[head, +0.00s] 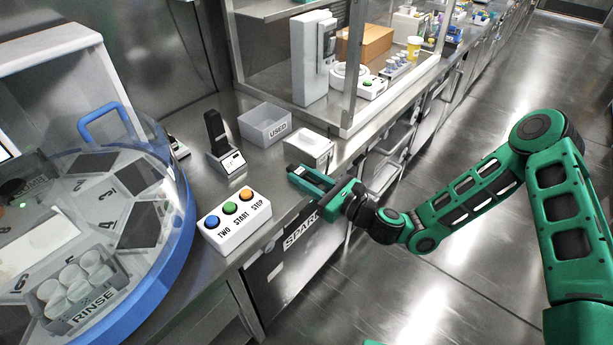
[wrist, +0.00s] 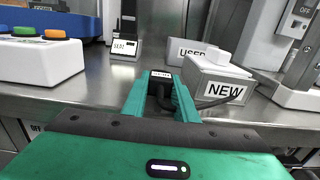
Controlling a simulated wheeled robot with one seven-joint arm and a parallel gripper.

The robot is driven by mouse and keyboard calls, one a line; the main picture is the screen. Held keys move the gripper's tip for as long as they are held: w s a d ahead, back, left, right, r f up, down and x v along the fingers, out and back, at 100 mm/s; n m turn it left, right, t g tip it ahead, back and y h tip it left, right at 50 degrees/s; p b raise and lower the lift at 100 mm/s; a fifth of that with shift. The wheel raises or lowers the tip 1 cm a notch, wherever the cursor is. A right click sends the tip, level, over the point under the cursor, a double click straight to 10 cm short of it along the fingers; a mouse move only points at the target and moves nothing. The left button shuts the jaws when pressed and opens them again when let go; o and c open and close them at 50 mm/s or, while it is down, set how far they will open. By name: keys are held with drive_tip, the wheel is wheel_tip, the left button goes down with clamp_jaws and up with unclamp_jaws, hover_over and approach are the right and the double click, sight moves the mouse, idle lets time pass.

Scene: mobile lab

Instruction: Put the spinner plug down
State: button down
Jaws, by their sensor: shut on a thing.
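My gripper (wrist: 163,88) reaches over the steel counter's front edge, and its two green fingers are closed around a small dark piece, the spinner plug (wrist: 168,98). A thin dark cord seems to run from it to the right. In the head view my gripper (head: 306,177) is at the counter edge, in front of the white box.
The white NEW box (wrist: 218,82) stands just right of my gripper, with the grey USED bin (head: 265,124) behind it. A black upright device (head: 217,135) stands farther left. The button box (head: 235,221) is at the front left. Bare counter (wrist: 95,88) lies left of the fingers.

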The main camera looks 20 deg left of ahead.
drive_tip(key=shift+s+d+f, duration=0.1)
drive_tip(key=shift+s+f, duration=0.05)
drive_tip(key=shift+f, duration=0.55)
drive_tip(key=c, duration=1.4)
unclamp_jaws()
drive_tip(key=shift+d+r, duration=0.15)
drive_tip(key=shift+r, duration=0.35)
drive_tip(key=v, duration=1.1)
drive_tip(key=shift+d+r, duration=0.25)
drive_tip(key=shift+r, duration=0.05)
drive_tip(key=shift+s+n, duration=0.2)
drive_tip(key=shift+n, duration=0.1)
